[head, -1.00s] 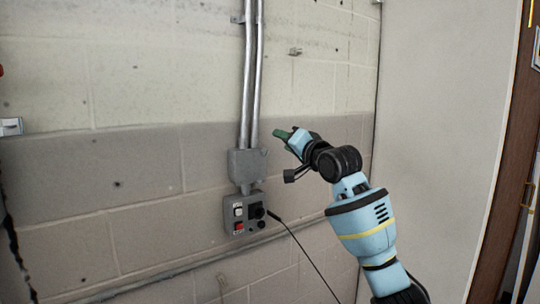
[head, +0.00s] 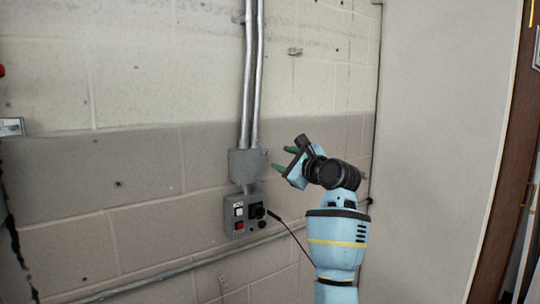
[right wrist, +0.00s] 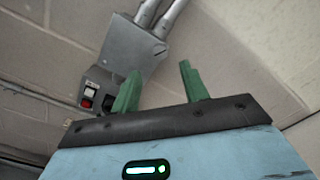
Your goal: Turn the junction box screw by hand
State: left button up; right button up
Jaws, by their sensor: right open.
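The grey junction box (head: 246,164) is fixed to the wall under two metal conduits. A small screw or knob (head: 266,153) sticks out at its right edge in the head view. The box also shows in the right wrist view (right wrist: 128,55), above and beyond my fingers. My right gripper (head: 281,159) is open and empty, its green fingertips pointing left toward the box's right side with a small gap. In the right wrist view the two green fingers (right wrist: 158,86) stand apart with nothing between them. My left gripper is out of view.
A grey control box (head: 243,213) with white and red switches and a black knob sits below the junction box. A black cable (head: 292,236) hangs from its right side. A horizontal pipe (head: 200,262) runs low on the wall. A pale panel (head: 440,130) stands at right.

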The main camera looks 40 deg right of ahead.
aim_at(267, 153)
jog(key=shift+w+d, duration=0.2)
jog(key=shift+w, duration=1.65)
jog(key=shift+w+d, duration=0.2)
jog(key=shift+w, duration=1.65)
grip_shut()
jog(key=shift+n, duration=0.4)
